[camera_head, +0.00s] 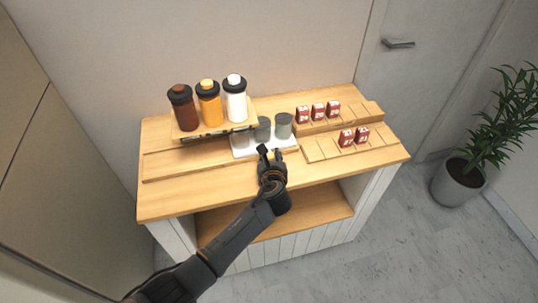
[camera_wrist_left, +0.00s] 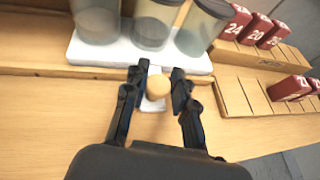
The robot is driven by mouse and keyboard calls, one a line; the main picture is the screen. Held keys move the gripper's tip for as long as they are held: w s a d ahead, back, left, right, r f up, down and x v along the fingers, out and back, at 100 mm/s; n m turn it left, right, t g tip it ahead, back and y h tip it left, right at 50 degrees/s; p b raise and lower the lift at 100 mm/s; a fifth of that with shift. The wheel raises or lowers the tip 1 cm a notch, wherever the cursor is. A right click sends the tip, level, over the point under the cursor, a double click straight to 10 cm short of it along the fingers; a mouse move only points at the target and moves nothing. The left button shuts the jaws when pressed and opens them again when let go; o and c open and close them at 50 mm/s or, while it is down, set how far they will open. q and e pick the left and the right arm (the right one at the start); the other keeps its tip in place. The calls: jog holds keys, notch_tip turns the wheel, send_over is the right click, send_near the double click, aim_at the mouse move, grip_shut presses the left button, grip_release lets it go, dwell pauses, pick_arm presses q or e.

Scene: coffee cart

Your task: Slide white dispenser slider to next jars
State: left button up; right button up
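The white dispenser slider (camera_head: 243,153) lies on the cart top with three grey translucent jars (camera_head: 284,126) on it. In the left wrist view the slider (camera_wrist_left: 90,52) has a short white tab with a round tan knob (camera_wrist_left: 159,86) toward me. My left gripper (camera_head: 270,152) is at the slider's front edge. In the left wrist view its open fingers (camera_wrist_left: 158,76) stand on either side of the knob, with a visible gap. The bottles with brown (camera_head: 183,110), orange (camera_head: 209,104) and white (camera_head: 236,103) contents stand upright on a raised wooden holder. My right gripper is not in view.
Two stepped wooden racks on the right hold red numbered boxes (camera_head: 318,111), with several in all; the front rack (camera_head: 320,150) is close to the slider. The cart's wooden top (camera_head: 190,190) is clear at the front left. A door and a potted plant (camera_head: 462,172) are beyond.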

pick_arm(q)
jog(key=o, duration=0.3)
jog(key=shift+d, duration=0.3)
jog(key=shift+o, duration=0.2)
jog(key=shift+w, duration=0.1)
jog(key=shift+a, duration=0.15)
jog(key=v, duration=1.2)
jog(key=shift+f, duration=0.1)
